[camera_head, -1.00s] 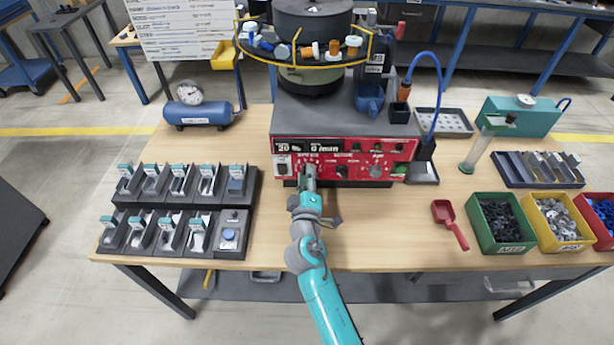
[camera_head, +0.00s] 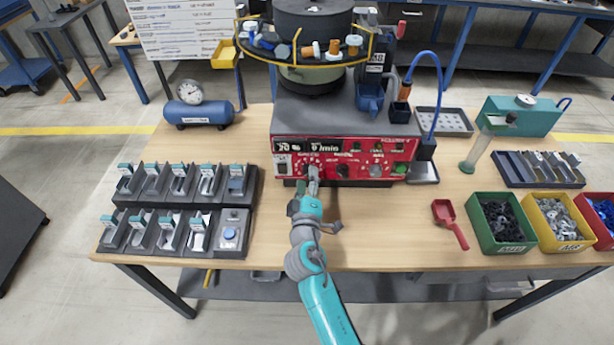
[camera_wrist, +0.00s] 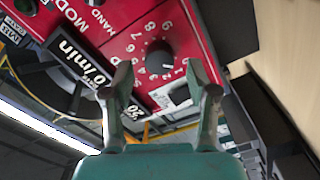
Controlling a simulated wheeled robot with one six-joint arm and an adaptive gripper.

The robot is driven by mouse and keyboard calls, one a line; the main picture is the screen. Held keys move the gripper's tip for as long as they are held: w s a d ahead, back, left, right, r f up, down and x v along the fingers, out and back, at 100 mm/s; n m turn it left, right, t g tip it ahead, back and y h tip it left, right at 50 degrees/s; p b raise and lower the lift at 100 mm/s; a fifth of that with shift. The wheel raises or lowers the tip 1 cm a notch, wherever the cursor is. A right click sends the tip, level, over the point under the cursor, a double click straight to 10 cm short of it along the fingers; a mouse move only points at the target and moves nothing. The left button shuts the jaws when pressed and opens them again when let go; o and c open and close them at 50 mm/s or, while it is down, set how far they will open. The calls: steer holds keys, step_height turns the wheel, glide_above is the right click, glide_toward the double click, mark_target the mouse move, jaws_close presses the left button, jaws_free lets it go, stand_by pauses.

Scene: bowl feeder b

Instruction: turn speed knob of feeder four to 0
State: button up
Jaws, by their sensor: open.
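The feeder's control panel (camera_head: 362,147) is red and faces me at the front of the grey feeder body. In the wrist view, a black round knob (camera_wrist: 159,57) stands on the red panel, ringed by white numerals from 1 to 9. A white mark shows near its lower right edge, but the exact reading is unclear. My gripper (camera_wrist: 160,68) is open, its two fingers apart on the near side of the knob, which appears between the tips. In the head view my gripper (camera_head: 313,178) is at the panel's lower left and hides the knob.
A display (camera_wrist: 83,62) reading 0/min sits beside the knob. Other knobs (camera_head: 376,170) are further right on the panel. A dark rocker switch (camera_wrist: 180,95) is close to the fingers. The wooden table (camera_head: 390,220) in front is clear; a red scoop (camera_head: 450,222) lies to the right.

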steer(key=s, duration=1)
steer(key=shift+s, duration=0.25)
